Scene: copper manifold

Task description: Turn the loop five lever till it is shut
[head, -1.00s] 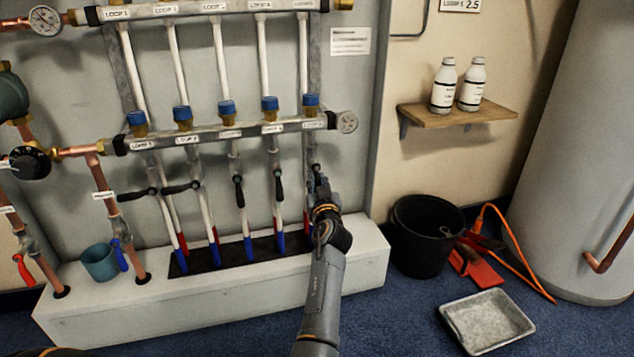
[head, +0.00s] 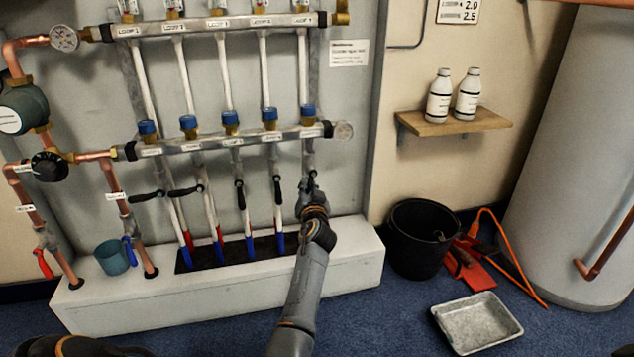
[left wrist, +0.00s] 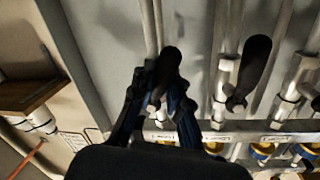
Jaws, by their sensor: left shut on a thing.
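The loop five lever is the last one on the right of the lower manifold bar (head: 215,140). My left gripper (head: 312,184) covers most of it in the head view. In the left wrist view the black lever (left wrist: 167,62) shows between the two fingers of my left gripper (left wrist: 162,85), which is shut on it. The lever looks roughly in line with its pipe; its exact angle is hard to tell. The loop four lever (head: 278,192) and loop three lever (head: 240,194) hang along their pipes. The loop one (head: 147,196) and loop two (head: 186,190) levers lie crosswise.
A white plinth (head: 215,300) runs below the manifold, with a blue-green cup (head: 111,258) on it. A black bucket (head: 418,250), red and orange items (head: 475,262) and a grey tray (head: 478,322) are on the floor at right. A shelf (head: 455,125) holds two bottles.

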